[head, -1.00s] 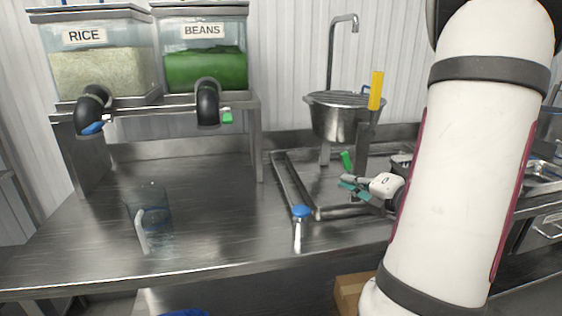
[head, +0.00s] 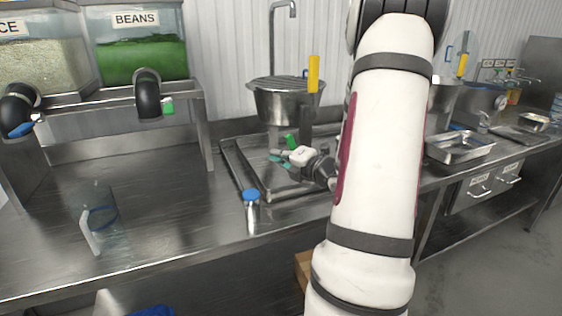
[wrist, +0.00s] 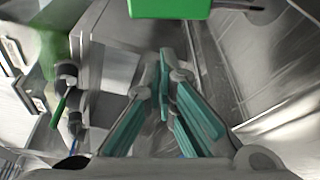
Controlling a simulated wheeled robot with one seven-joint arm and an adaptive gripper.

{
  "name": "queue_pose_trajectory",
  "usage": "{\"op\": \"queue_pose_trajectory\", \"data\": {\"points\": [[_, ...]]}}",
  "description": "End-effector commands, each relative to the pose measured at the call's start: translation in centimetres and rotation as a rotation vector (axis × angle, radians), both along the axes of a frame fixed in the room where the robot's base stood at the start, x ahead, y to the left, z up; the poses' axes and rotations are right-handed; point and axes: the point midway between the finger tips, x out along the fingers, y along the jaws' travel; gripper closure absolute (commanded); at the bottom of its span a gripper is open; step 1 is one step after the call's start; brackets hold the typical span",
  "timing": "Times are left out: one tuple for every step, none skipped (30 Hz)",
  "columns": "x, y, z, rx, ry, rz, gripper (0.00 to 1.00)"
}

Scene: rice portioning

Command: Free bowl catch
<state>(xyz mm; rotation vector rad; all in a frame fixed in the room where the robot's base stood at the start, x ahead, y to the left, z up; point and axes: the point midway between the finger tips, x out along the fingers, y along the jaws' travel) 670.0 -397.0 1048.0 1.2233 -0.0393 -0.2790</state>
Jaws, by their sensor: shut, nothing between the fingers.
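A steel bowl (head: 276,103) is held up on a dark post over a framed steel tray area (head: 232,165). A yellow handle (head: 313,74) stands upright at the bowl's right side. A green lever (head: 291,142) shows below the bowl; which part is the catch I cannot tell for sure. My gripper (head: 276,158) is just below and left of the green lever, with its teal fingers shut and empty. In the wrist view my gripper (wrist: 165,70) points towards a bright green block (wrist: 168,8) at the top edge. I cannot tell whether they touch.
A blue-capped shaker (head: 251,210) stands in front of the frame. A clear jug (head: 97,220) is on the left counter. The beans dispenser (head: 142,55) stands on a rack at the back left. A steel pan (head: 460,148) is at right, beyond my arm.

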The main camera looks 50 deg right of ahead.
Motion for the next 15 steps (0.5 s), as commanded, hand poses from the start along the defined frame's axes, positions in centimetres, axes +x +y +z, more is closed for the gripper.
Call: {"op": "queue_pose_trajectory", "data": {"points": [[-0.5,-0.6,0.4,-0.001,0.001,-0.002,1.00],[-0.6,-0.8,0.5,-0.001,0.000,-0.001,1.00],[-0.8,-1.1,0.7,-0.001,0.000,-0.001,1.00],[-0.9,-1.3,0.7,0.000,0.000,0.000,1.00],[-1.0,-1.4,0.8,0.000,0.000,0.001,1.00],[-1.1,-1.6,0.8,0.001,0.001,0.000,1.00],[-1.2,-1.7,0.9,0.001,0.001,0.000,1.00],[-1.2,-1.8,0.9,0.001,0.001,0.000,1.00],[-1.2,-1.8,0.9,0.001,0.001,0.000,1.00],[-1.2,-1.8,0.9,0.001,0.001,0.000,1.00],[-1.3,-1.8,0.9,0.001,0.001,0.000,1.00],[-1.3,-1.8,0.9,0.001,0.001,0.000,1.00],[-1.2,-1.8,0.9,0.001,0.001,0.000,1.00],[-1.2,-1.8,0.9,0.001,0.001,0.000,1.00],[-1.2,-1.8,0.9,0.001,0.001,0.000,1.00]]}}
